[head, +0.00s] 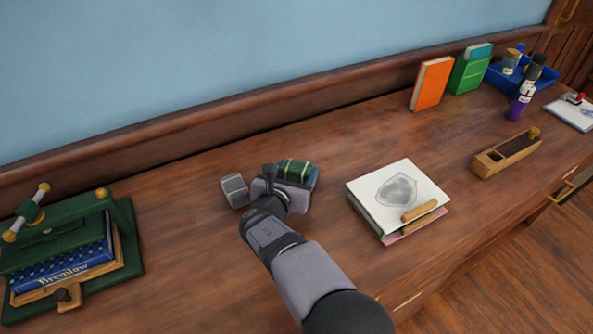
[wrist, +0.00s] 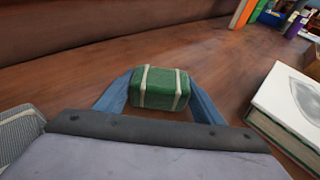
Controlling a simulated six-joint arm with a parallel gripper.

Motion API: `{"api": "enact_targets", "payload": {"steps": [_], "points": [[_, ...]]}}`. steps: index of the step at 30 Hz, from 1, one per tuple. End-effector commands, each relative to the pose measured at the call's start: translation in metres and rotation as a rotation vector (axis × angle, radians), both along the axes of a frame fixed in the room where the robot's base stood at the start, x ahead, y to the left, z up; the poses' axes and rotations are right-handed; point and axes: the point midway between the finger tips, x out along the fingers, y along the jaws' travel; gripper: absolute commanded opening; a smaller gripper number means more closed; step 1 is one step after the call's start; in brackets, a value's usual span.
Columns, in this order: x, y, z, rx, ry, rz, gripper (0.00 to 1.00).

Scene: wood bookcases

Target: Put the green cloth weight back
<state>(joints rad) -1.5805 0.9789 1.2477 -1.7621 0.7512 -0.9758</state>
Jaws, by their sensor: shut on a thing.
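The green cloth weight (head: 295,169) is a small padded block with pale bands, over the middle of the wooden bench top. In the wrist view the green cloth weight (wrist: 160,88) sits between the two blue fingers of my gripper (wrist: 160,97). My gripper (head: 294,177) is shut on it from both sides. I cannot tell whether the weight rests on the wood or hangs just above it. A similar grey weight (head: 235,190) lies close to the left of my gripper; part of it shows at the left edge of the wrist view (wrist: 17,130).
A green book press (head: 125,235) holding a blue book stands at left. A pale book (head: 370,190) with a wooden tool on top lies right of my gripper. Farther right are a wooden plane (head: 505,155), upright orange (head: 431,84) and green books (head: 468,74), and a blue tray (head: 545,80).

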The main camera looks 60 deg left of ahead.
Motion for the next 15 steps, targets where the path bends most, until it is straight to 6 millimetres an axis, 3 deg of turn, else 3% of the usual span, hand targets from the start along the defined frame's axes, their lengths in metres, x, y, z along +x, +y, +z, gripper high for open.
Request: {"api": "enact_targets", "payload": {"steps": [1,3,15], "points": [[0.0000,0.0000,-0.0006,0.000,0.000,0.000,0.69],[0.0000,-0.0001,-0.0004,0.000,0.000,0.000,0.81],[0.0000,0.0000,0.0033,0.000,0.000,0.000,0.81]]}}
